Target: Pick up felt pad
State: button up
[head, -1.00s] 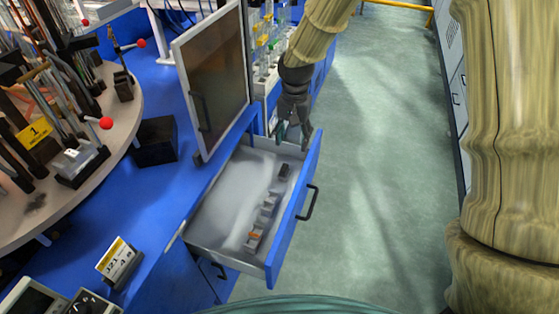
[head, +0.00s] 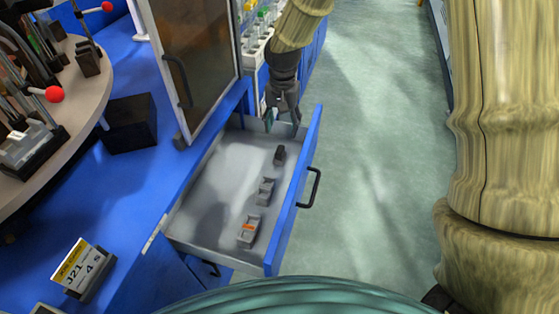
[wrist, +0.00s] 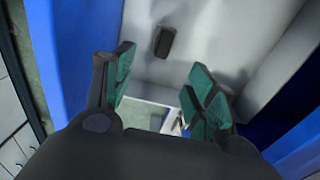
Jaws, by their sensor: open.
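A small dark block (head: 280,155), which may be the felt pad, lies in the open drawer (head: 210,190) near its far end. It also shows in the wrist view as a dark piece (wrist: 164,42) on the pale drawer floor. My gripper (head: 283,124) hangs at the far end of the drawer, pointing down, apart from the dark block. In the wrist view its teal-padded fingers (wrist: 158,88) are spread and empty, with the block beyond their tips. The felt texture cannot be made out.
The drawer's blue front (head: 290,215) has a black handle. A cabinet door (head: 195,60) stands open beside the drawer. A black box (head: 130,123) is on the blue bench.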

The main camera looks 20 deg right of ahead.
aim_at(280, 149)
notch_tip(280, 149, down, 6)
jog(key=shift+r+b, duration=0.1)
jog(key=shift+b, duration=0.2)
jog(key=f, duration=0.3)
jog(key=s+a+f, duration=0.1)
jog(key=shift+f+b, duration=0.2)
jog(key=shift+b, duration=0.1)
jog(key=shift+f, duration=0.5)
jog(key=shift+c, duration=0.3)
jog(key=c, duration=1)
